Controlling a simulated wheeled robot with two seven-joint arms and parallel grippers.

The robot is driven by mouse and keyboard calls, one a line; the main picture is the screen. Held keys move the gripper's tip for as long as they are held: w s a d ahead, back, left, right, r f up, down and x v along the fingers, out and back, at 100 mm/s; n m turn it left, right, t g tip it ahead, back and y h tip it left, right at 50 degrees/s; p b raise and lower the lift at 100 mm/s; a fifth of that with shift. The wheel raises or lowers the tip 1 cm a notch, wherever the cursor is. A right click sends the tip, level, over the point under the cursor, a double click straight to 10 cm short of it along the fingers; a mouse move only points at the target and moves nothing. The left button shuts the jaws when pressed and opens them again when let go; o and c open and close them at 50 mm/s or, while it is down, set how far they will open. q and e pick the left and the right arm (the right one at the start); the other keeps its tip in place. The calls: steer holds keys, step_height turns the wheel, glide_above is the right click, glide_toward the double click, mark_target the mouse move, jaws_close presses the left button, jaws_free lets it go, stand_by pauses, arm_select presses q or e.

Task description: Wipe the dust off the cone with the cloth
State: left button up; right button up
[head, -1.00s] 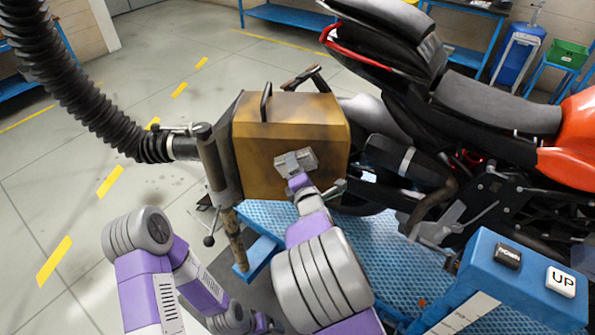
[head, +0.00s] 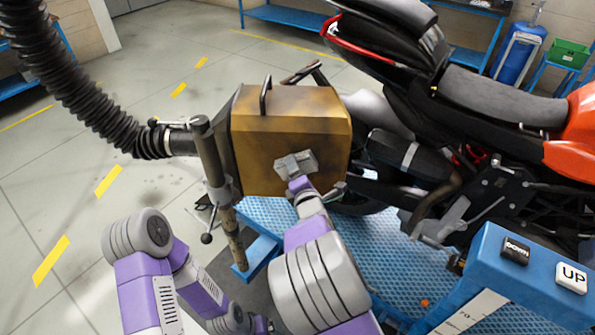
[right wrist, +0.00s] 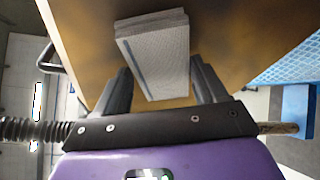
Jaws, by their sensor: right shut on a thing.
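The cone (head: 285,115) is a boxy, brown-gold hood with a black handle on top, at the middle of the head view. Darker dusty smudges show on its faces. In the right wrist view the cone's face (right wrist: 225,30) fills the upper part. My right gripper (head: 295,166) is at the cone's front face, shut on the grey folded cloth (right wrist: 158,55). The cloth lies over or against that face; I cannot tell if it touches. The cloth and fingers cover part of the face. My left arm shows at the lower left, but its gripper is not clearly visible.
A black ribbed hose (head: 75,85) and a stand post (head: 207,155) are left of the cone. A motorcycle (head: 495,100) stands close on the right, above a blue textured platform (head: 375,250). A blue button box (head: 535,275) is at lower right. Floor at left is open.

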step_height(320, 180, down, 7)
steer(key=b, duration=0.5)
steer(key=shift+r, duration=0.2)
steer(key=shift+s+a, duration=0.2)
steer(key=shift+s, duration=2.7)
steer(key=shift+s, duration=0.15)
steer(key=s, duration=0.2)
steer(key=shift+s+a, duration=0.1)
steer(key=shift+s, duration=0.3)
steer(key=shift+w, duration=0.1)
steer(key=r+x, duration=0.1)
steer(key=x, duration=0.6)
